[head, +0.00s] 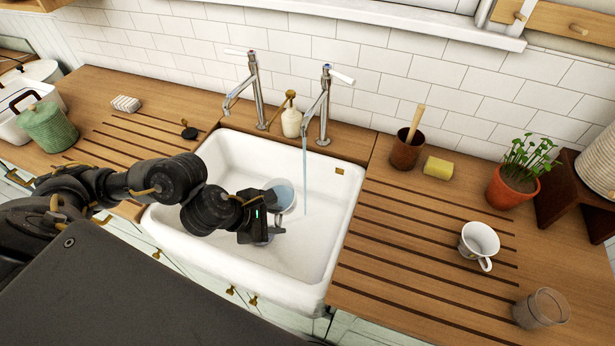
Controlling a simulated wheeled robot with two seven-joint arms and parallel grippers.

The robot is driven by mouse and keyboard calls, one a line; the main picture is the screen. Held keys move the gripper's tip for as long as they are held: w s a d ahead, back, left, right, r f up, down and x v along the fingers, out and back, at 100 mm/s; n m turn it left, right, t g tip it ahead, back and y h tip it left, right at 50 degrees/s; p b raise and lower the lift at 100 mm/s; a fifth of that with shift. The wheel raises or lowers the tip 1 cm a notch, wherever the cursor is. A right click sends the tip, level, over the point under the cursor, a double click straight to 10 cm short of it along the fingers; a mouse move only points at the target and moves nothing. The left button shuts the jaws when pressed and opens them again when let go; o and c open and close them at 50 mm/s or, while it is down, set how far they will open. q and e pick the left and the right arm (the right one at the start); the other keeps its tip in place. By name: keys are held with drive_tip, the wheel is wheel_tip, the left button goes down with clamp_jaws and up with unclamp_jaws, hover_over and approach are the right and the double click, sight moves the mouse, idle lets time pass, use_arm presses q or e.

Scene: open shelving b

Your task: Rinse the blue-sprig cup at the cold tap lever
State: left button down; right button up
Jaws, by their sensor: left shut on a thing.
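My left gripper (268,222) is shut on a cup (284,192) and holds it inside the white sink. The cup shows a pale blue round opening; its outside pattern is mostly hidden by the gripper. The right-hand tap (322,108) has a white lever (342,76) and a small bluish mark on top. A thin stream of water (305,175) falls from its spout into the sink, just right of the cup and seemingly apart from it. The left-hand tap (255,88) shows no stream. My right gripper is not in view.
The white sink (335,235) has walls all around. On the right drainboard stand a white patterned cup (479,241), a glass (541,309), a plant pot (511,187), a yellow sponge (438,168) and a brown pot (407,150). A soap bottle (291,120) stands between the taps.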

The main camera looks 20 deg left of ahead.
use_arm(q)
drive_tip(key=shift+f+n+g+h+b, duration=0.1)
drive_tip(key=shift+n+g+h+b, duration=0.45)
drive_tip(key=shift+h+b, duration=1.1)
drive_tip(key=shift+f+n+g+h+b, duration=0.1)
drive_tip(key=shift+n+g+h+b, duration=0.45)
drive_tip(key=shift+b, duration=2.1)
drive_tip(key=shift+r+h+b, duration=0.2)
drive_tip(key=shift+h+b, duration=0.3)
drive_tip(key=shift+b, duration=0.05)
drive_tip(key=shift+r, duration=0.1)
